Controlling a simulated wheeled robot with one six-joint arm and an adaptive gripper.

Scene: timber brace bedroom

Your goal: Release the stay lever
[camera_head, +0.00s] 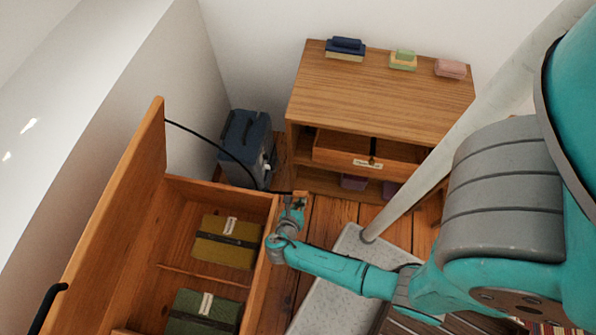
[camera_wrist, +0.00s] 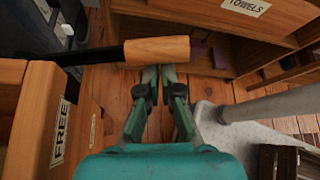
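The open wooden chest (camera_head: 272,225) has its lid (camera_head: 120,190) raised on the left. A thin black stay (camera_head: 222,150) curves from the lid down to the chest's far right corner. The stay lever there has a black stem and a wooden handle (camera_wrist: 157,50), also in the head view (camera_head: 300,194). In the wrist view the handle lies across, just ahead of my fingertips. My gripper (camera_wrist: 160,75) has its fingers close together and looks shut, with nothing visibly held. The tips seem to meet the handle's lower edge; contact is unclear. A "FREE" label (camera_wrist: 60,132) marks the chest wood.
A yellow-brown box (camera_head: 228,240) and a green box (camera_head: 205,310) lie inside the chest. A blue suitcase (camera_head: 246,145) stands behind it. A wooden cabinet (camera_head: 380,90) with an open "TOWELS" drawer (camera_wrist: 230,8) stands beyond. A pale slanted post (camera_head: 430,165) rises on the right.

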